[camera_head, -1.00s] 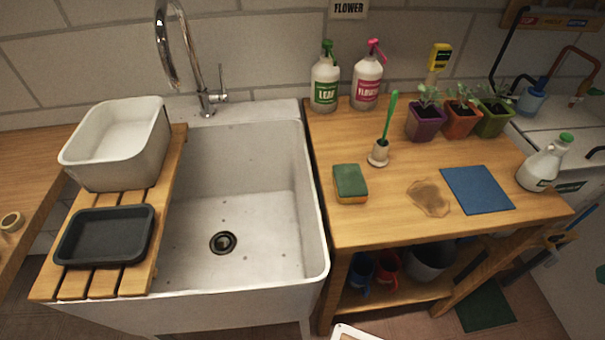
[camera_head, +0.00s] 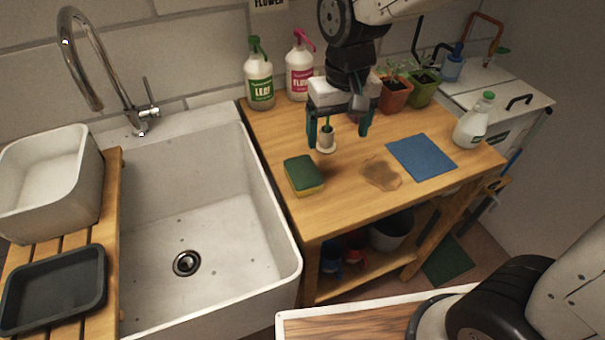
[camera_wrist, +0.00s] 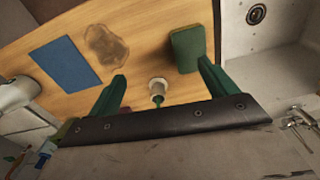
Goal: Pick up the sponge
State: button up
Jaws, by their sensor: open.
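The sponge (camera_head: 304,175), green on top with a yellow lower layer, lies flat on the wooden counter near the sink's right edge. It also shows in the wrist view (camera_wrist: 187,48), just beyond one fingertip. My gripper (camera_head: 338,138) is open and empty above the counter, pointing down. It is behind and to the right of the sponge, not touching it. The green fingers also show in the wrist view (camera_wrist: 162,80). A small brush holder (camera_head: 326,141) stands below the gripper, seen between the fingers; the brush is partly hidden.
A blue mat (camera_head: 421,157) and a brown stain (camera_head: 381,173) lie right of the sponge. The sink (camera_head: 205,215) is at left.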

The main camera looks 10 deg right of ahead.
send_over(303, 171)
jog(key=shift+n, duration=0.3)
jog(key=f, duration=0.5)
jog(key=shift+w+d+f, duration=0.1)
jog(key=shift+w+d, duration=0.15)
jog(key=shift+d, duration=0.1)
jog(key=f, duration=0.7)
jog(key=shift+s+a+f, duration=0.15)
jog(key=shift+a+f, duration=0.05)
jog(key=shift+a, duration=0.15)
jog(key=c, duration=1.1)
